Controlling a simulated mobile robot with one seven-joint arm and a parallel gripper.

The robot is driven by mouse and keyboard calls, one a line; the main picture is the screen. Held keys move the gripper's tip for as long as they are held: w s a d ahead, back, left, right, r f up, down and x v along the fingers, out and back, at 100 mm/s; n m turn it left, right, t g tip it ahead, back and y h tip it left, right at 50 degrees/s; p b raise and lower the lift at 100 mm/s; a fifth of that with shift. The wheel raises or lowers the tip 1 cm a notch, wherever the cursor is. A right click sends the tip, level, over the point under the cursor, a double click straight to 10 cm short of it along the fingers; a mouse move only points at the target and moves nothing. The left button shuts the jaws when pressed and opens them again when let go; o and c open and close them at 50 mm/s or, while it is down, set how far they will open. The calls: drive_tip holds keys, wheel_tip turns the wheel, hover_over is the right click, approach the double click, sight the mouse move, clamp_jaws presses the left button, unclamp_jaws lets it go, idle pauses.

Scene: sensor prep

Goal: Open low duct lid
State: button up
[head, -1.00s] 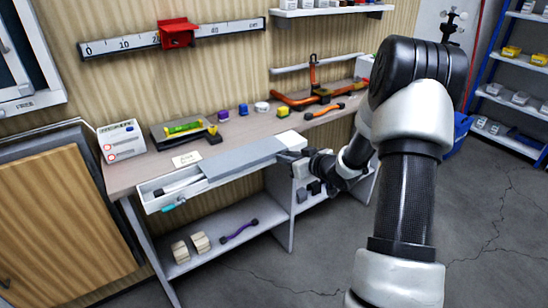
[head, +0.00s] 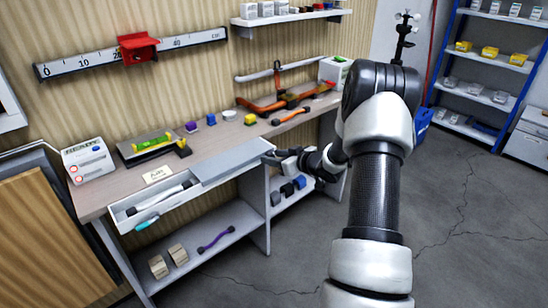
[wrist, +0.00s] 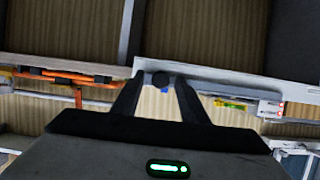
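The white low duct (head: 130,222) runs along the front edge of the workbench. Its flat grey lid (head: 222,168) covers the right part. The left part is uncovered, with a dark-and-white stick-like item and a teal item at the open end. My gripper (head: 277,158) is at the right end of the lid. In the wrist view, my gripper (wrist: 160,80) has its two fingers apart, with a dark round knob (wrist: 161,79) between the tips. A gap seems to show on each side of the knob; contact is unclear.
The lower shelf (head: 215,265) holds wooden blocks and a purple tool. Open floor lies to the right.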

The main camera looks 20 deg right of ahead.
drive_tip(key=p+v, duration=0.2)
drive_tip(key=v, duration=1.5)
drive_tip(key=shift+s+p, duration=0.2)
drive_tip(key=shift+p, duration=0.15)
drive_tip(key=shift+r, duration=0.1)
